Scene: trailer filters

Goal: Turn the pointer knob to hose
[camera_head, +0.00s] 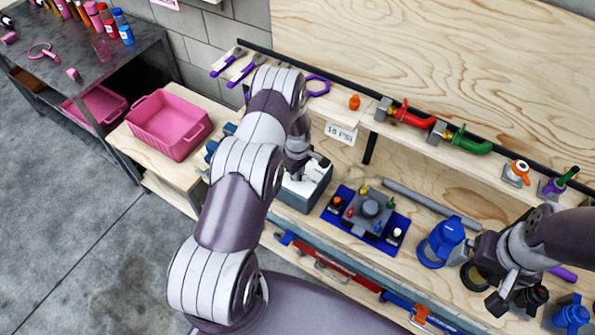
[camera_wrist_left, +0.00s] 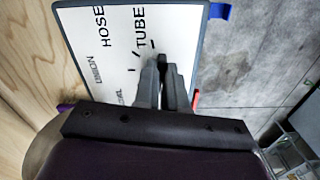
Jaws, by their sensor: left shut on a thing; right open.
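A grey box (camera_head: 304,191) with a white panel stands on the bench beneath my left gripper (camera_head: 297,174). In the left wrist view the white panel (camera_wrist_left: 116,58) carries the words HOSE and TUBE, short tick marks and smaller words partly cut off by the gripper. My left gripper (camera_wrist_left: 163,64) is shut at the panel, its fingertips near the ticks by TUBE. The pointer knob is hidden between the fingers, so I cannot tell its direction. My right gripper (camera_head: 508,292) is open at lower right, beside a blue fitting.
A blue tray (camera_head: 343,219) with a grey fixture sits right of the box. A blue fitting (camera_head: 444,240) stands near my right gripper. Red (camera_head: 412,117) and green (camera_head: 468,142) handled valves lie on the shelf. A pink bin (camera_head: 168,125) is at left.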

